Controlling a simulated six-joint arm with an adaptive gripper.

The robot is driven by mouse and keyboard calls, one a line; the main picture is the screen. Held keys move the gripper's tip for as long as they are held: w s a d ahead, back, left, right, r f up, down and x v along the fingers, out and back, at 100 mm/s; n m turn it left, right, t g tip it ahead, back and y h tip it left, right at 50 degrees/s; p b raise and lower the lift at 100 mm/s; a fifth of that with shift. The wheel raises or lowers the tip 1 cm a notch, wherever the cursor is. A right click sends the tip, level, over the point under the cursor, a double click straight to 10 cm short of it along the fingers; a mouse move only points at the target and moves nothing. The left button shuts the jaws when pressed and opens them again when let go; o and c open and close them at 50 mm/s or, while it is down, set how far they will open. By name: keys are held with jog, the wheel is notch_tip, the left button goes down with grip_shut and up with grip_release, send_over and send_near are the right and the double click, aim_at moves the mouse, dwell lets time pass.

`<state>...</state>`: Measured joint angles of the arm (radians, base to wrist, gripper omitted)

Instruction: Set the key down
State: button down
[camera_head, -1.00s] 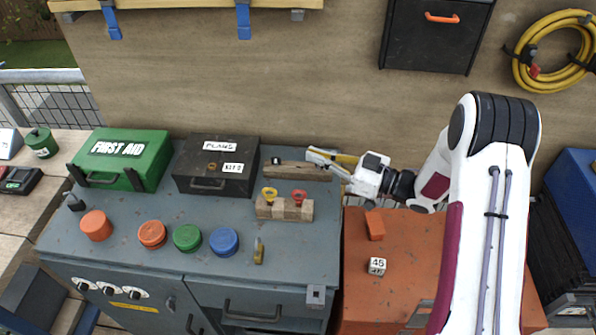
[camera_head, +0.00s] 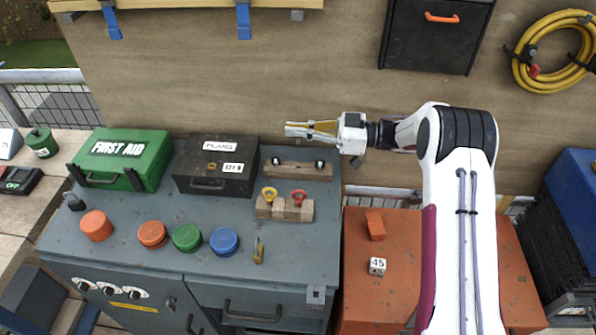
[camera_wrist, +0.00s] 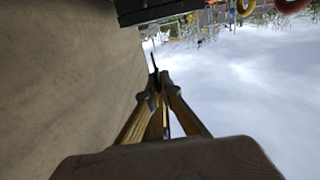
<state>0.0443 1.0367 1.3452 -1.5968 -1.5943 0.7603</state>
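Two ring-topped keys stand in a light wooden block on the grey bench: the yellow key (camera_head: 269,193) at left and the red key (camera_head: 299,196) at right. The wooden block (camera_head: 284,209) sits toward the back right. My gripper (camera_head: 292,130) is raised above and behind it, pointing left in the head view, apart from both keys. In the wrist view its yellow fingers converge at the tips (camera_wrist: 155,88), with a thin dark shape beyond them. I cannot tell whether the fingers are shut or hold anything.
A wooden rail (camera_head: 298,171) with two black knobs lies behind the block. The black plans box (camera_head: 214,168) and green first aid box (camera_head: 121,160) stand left. Orange, green and blue round caps (camera_head: 224,241) and a brass piece (camera_head: 259,251) sit in front.

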jog(key=shift+f, duration=0.25)
jog(key=shift+f, duration=2.45)
jog(key=shift+f, duration=2.3)
jog(key=shift+f, duration=0.2)
jog(key=c, duration=2.3)
grip_release()
jog(key=shift+d, duration=0.2)
